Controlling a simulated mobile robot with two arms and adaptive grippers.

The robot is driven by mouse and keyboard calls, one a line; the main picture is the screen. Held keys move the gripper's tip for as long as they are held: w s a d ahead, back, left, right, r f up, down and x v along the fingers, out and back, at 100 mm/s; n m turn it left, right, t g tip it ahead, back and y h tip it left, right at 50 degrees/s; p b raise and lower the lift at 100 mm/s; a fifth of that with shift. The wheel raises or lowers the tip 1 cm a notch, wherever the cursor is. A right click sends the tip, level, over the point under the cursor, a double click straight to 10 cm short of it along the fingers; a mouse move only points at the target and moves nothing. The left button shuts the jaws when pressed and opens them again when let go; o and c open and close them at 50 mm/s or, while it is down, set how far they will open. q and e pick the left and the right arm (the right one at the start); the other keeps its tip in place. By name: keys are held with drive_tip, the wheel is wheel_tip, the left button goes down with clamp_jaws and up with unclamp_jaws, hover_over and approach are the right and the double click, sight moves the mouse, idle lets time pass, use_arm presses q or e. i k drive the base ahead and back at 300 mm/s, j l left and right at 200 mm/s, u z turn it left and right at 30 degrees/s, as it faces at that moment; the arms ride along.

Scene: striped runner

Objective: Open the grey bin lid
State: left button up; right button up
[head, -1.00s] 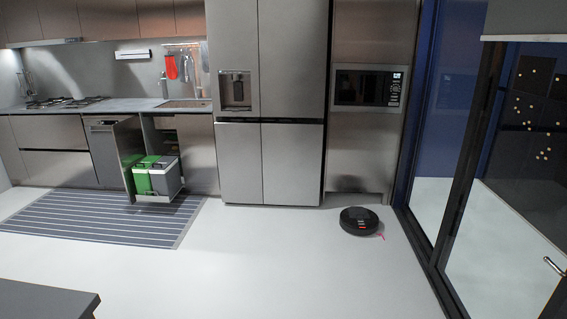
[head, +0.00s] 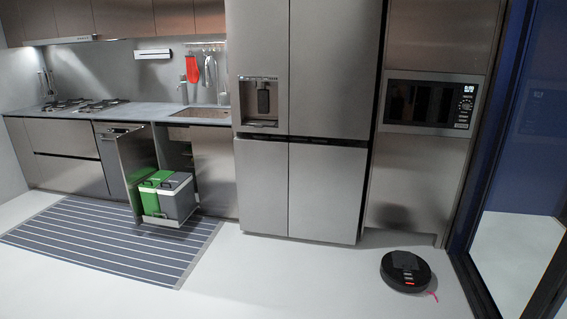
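The grey bin (head: 179,200) stands in a pulled-out drawer under the counter, left of the fridge. Its lid (head: 176,182) lies flat on top and looks shut. A green bin (head: 151,194) stands beside it on the left, also with its lid down. Neither of my grippers is in view.
A striped runner (head: 100,240) lies on the floor before the bins. A round black robot vacuum (head: 406,270) with a pink strip sits on the floor at the right. A tall steel fridge (head: 300,180) stands right of the bins. The pale floor between is clear.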

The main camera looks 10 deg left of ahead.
sight(172, 183)
drive_tip(key=i+j+u, duration=0.1)
drive_tip(key=i+u, duration=0.4)
drive_tip(key=i, duration=0.35)
drive_tip(key=i+l+u, duration=0.25)
drive_tip(key=i+u, duration=0.2)
drive_tip(key=i, duration=0.4)
drive_tip(key=i+u, duration=0.1)
drive_tip(key=i, duration=0.4)
drive_tip(key=i+u, duration=0.1)
drive_tip(key=i, duration=0.4)
drive_tip(key=i+l+u, duration=0.15)
drive_tip(key=i, duration=0.35)
drive_tip(key=i+l+u, duration=0.1)
drive_tip(key=i, duration=0.4)
